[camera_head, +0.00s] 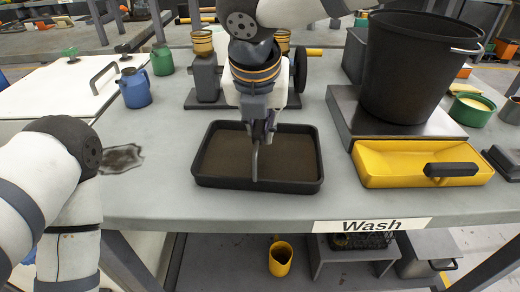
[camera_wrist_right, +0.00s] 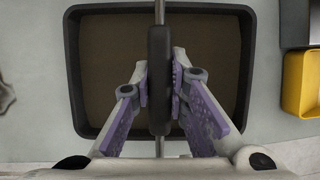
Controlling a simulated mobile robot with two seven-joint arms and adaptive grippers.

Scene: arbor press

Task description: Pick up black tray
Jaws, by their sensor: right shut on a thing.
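The black tray (camera_head: 310,183) sits on the grey table in front of the arbor press and holds a flat brown layer. In the right wrist view its rim (camera_wrist_right: 73,70) surrounds the fingers. My right gripper (camera_head: 262,130) is above the tray's middle, pointing down. Its fingers are shut on a dark grip on a thin metal rod, a handle (camera_wrist_right: 159,75) that runs front to back over the tray. The rod reaches down near the front rim; how it joins the tray is hidden. My left arm is at the left edge; its gripper is out of view.
A yellow scoop tray (camera_head: 400,178) and a black bucket (camera_head: 408,70) on a grey stand (camera_head: 440,122) are on the right. The arbor press (camera_head: 206,80) stands behind the black tray. A blue jug (camera_head: 135,90) is at left. Table left of the tray is mostly clear.

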